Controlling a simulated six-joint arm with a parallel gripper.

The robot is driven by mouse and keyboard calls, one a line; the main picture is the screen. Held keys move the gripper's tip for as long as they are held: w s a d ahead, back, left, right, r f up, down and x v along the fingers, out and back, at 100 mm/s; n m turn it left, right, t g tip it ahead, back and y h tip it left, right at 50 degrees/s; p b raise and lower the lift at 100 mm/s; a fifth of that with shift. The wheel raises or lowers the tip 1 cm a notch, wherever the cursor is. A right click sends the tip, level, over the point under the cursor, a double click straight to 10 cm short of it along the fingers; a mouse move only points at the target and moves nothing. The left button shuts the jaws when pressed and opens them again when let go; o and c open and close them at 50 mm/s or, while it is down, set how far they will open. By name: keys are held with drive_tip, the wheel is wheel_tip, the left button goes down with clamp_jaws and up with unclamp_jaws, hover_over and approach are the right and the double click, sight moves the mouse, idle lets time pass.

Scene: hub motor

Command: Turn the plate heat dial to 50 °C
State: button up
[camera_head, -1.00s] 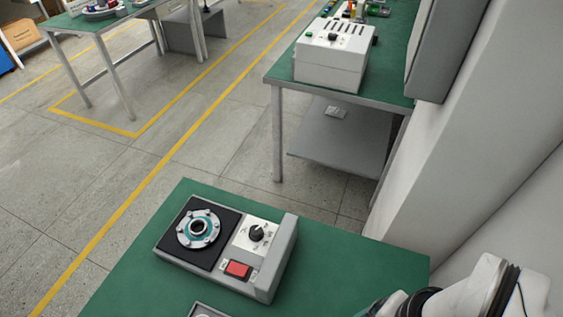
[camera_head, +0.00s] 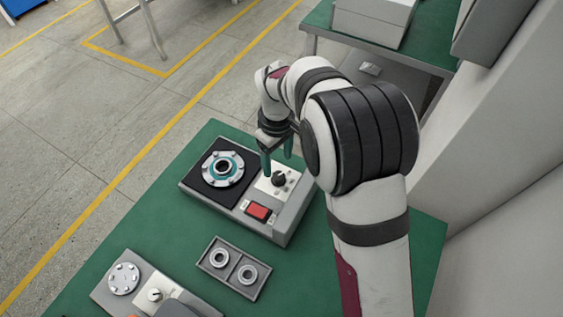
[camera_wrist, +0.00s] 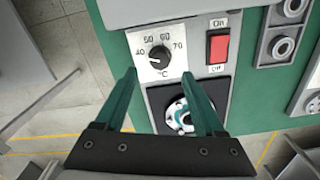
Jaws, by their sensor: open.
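The plate heat dial (camera_head: 279,179) is a black knob on a white panel of the grey heater unit (camera_head: 290,214). In the wrist view the dial (camera_wrist: 159,57) sits ahead of my fingertips, roughly centred between them. Its scale reads 40, 50, 60 and 70 °C, running clockwise from the left; I cannot read the pointer surely. My gripper (camera_head: 277,164) has green fingers and is open, just above the dial panel. In the wrist view my gripper (camera_wrist: 159,77) has a finger on each side, apart from the knob.
A red switch (camera_head: 258,212) marked On and Off sits beside the dial. The black plate (camera_head: 199,189) carries a round flanged hub part (camera_head: 223,167). A grey tray with two rings (camera_head: 232,268) and another device (camera_head: 147,285) lie nearby on the green table (camera_head: 75,283).

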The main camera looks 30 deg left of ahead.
sight(278, 175)
wheel_tip(278, 175, down, 6)
drive_tip(key=shift+r, duration=0.15)
clamp_jaws()
idle(0.3)
